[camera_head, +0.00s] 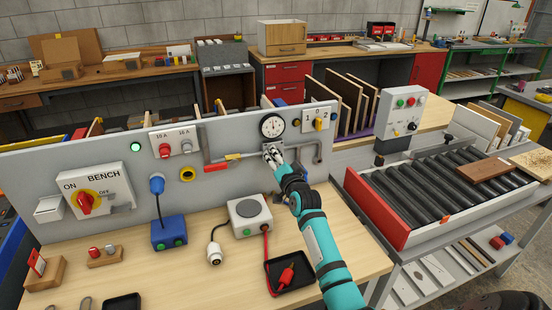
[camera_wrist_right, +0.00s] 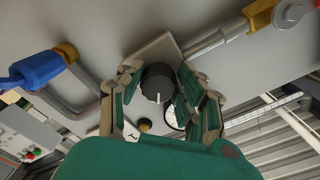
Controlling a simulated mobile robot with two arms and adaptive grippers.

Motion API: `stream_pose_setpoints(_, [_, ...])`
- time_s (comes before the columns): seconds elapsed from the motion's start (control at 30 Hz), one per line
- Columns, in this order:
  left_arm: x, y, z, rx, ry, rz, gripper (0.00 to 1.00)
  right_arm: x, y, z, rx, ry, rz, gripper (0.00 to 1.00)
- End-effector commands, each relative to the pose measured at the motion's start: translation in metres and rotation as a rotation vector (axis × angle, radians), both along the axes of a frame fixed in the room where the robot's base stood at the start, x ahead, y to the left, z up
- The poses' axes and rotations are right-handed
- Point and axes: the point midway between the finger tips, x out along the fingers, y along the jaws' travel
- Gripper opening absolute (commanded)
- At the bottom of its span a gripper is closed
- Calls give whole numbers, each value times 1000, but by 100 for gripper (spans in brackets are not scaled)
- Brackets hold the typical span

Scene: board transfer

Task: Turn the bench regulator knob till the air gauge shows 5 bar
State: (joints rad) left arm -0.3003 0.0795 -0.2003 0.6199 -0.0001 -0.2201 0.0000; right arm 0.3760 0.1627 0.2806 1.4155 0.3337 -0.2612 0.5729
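The air gauge (camera_head: 271,126) is a round white dial with a black rim on the grey bench panel. Its needle is too small to read. My right gripper (camera_head: 273,155) reaches the panel just below the gauge and hides the regulator knob there. In the right wrist view the black knob (camera_wrist_right: 157,83), with a white mark, sits on a grey plate. The right gripper's fingers (camera_wrist_right: 160,85) stand open on either side of the knob, with gaps visible between them and it. Part of a white dial (camera_wrist_right: 171,116) shows between the knob and one finger. My left gripper is not in view.
The panel also bears a red BENCH switch (camera_head: 86,202), a yellow-handled valve (camera_head: 233,157), a 1-0-2 selector (camera_head: 318,123) and a grey pipe (camera_head: 318,152). A grey box (camera_head: 249,213) and a black tray (camera_head: 291,274) are on the bench below. A roller conveyor (camera_head: 445,190) stands right.

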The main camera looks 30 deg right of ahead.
Motion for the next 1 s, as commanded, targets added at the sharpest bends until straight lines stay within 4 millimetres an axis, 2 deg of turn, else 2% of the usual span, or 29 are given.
stream_pose_setpoints(0.03, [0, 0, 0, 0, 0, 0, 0, 0, -1, 1, -1, -2, -1, 41])
stream_pose_setpoints(0.17, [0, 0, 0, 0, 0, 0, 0, 0, -1, 1, -1, -2, -1, 58])
stream_pose_setpoints(0.43, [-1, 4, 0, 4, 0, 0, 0, -1, 0, 0, -1, 0, -1, 58])
stream_pose_setpoints(0.57, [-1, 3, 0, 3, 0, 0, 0, -8, 2, 0, -1, 0, 1, 58])
stream_pose_setpoints(0.67, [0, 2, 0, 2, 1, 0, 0, -22, 6, -1, -1, 0, 0, 58])
stream_pose_setpoints(1.0, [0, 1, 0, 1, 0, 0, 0, -90, 21, -1, -1, 0, -1, 58])
